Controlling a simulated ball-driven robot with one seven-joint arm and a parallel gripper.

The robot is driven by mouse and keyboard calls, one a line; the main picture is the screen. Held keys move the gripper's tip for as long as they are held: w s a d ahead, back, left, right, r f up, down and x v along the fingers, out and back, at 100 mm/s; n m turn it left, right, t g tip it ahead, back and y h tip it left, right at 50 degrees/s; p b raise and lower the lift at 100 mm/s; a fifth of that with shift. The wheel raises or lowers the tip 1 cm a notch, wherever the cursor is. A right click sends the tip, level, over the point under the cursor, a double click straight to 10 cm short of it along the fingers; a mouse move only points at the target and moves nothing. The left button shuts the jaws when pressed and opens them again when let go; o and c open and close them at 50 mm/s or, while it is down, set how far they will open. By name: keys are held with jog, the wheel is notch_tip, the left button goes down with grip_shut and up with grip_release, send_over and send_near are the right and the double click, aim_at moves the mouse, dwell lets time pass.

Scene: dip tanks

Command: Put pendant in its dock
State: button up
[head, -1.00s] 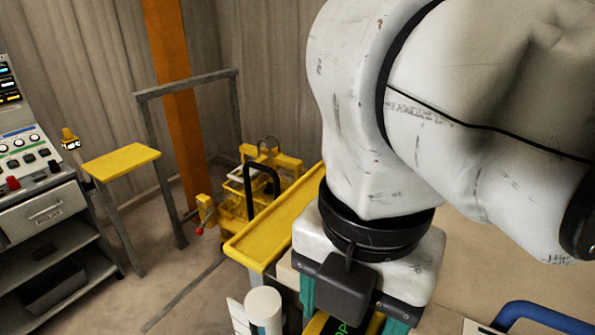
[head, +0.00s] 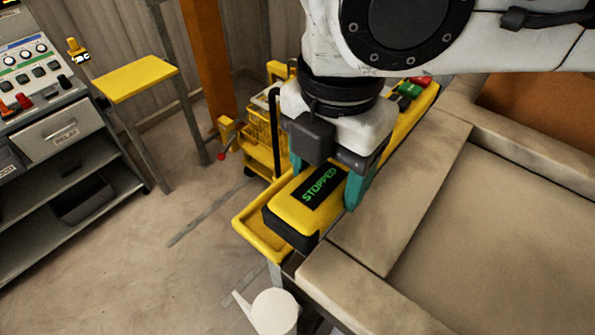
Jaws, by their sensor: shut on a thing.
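My gripper (head: 333,180) has teal fingers shut on the pendant (head: 297,215), a yellow and black box with a dark display reading STOPPED in green. I cannot tell whether the pendant touches the tray floor.
A broad tank rim (head: 400,220) lies close on the right. A white cylindrical can (head: 274,312) stands below the tray's near end. A yellow-topped stand (head: 135,78) and a control console (head: 40,90) are at left. Open floor (head: 130,255) lies between.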

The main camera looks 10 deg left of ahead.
jog(key=w+a+f, duration=0.1)
jog(key=f, duration=0.1)
jog(key=w+a+f, duration=0.3)
jog(key=f, duration=0.1)
jog(key=shift+w+a+f, duration=0.15)
jog(key=shift+w+a, duration=0.1)
jog(key=shift+w, duration=0.1)
jog(key=shift+w+a+f, duration=0.1)
jog(key=shift+f, duration=1.55)
jog(key=o, duration=1.4)
jog(key=shift+f, duration=0.1)
notch_tip(320, 180, up, 12)
